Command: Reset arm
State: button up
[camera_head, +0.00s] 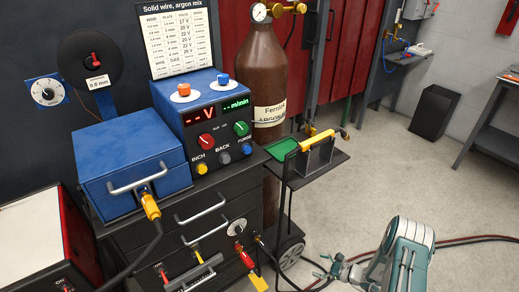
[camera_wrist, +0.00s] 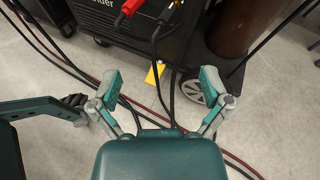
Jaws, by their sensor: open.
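My gripper (camera_wrist: 160,85) is open and empty in the wrist view, its two teal-tipped fingers spread wide apart. It hangs over the floor in front of the black welder cabinet (camera_wrist: 130,25), with nothing between the fingertips but cables and floor further off. In the head view, my teal and grey arm is low at the bottom right, to the right of the cabinet, which also shows there (camera_head: 155,235). A yellow tag (camera_wrist: 154,73) hangs from the cabinet front beyond the fingers.
A brown gas cylinder (camera_head: 262,75) stands behind the cart wheel (camera_head: 290,252). A side shelf (camera_head: 315,165) holds a yellow-handled item. Red and black cables (camera_wrist: 55,60) lie on the floor around my gripper. Open floor (camera_head: 375,180) lies to the right, with a black bin (camera_head: 433,112) farther back.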

jog(key=s+a+r+n+g+h, duration=0.15)
jog(key=r+n, duration=0.25)
jog(key=r, duration=0.7)
jog(key=a+r+n+g+h, duration=0.1)
jog(key=a+r+n+g, duration=0.25)
jog(key=r, duration=0.65)
jog(key=s+a+r+n+g+h, duration=0.15)
jog(key=r+n, duration=0.35)
jog(key=r, duration=0.6)
jog(key=s+r+n+t+h, duration=0.4)
jog(key=s+r+n+h, duration=0.4)
jog(key=s+r, duration=1.1)
jog(key=s+n, duration=0.2)
jog(key=s, duration=0.1)
jog(key=shift+s+a+r+t, duration=0.25)
jog(key=shift+s+a+t, duration=0.05)
jog(key=shift+s+t, duration=0.05)
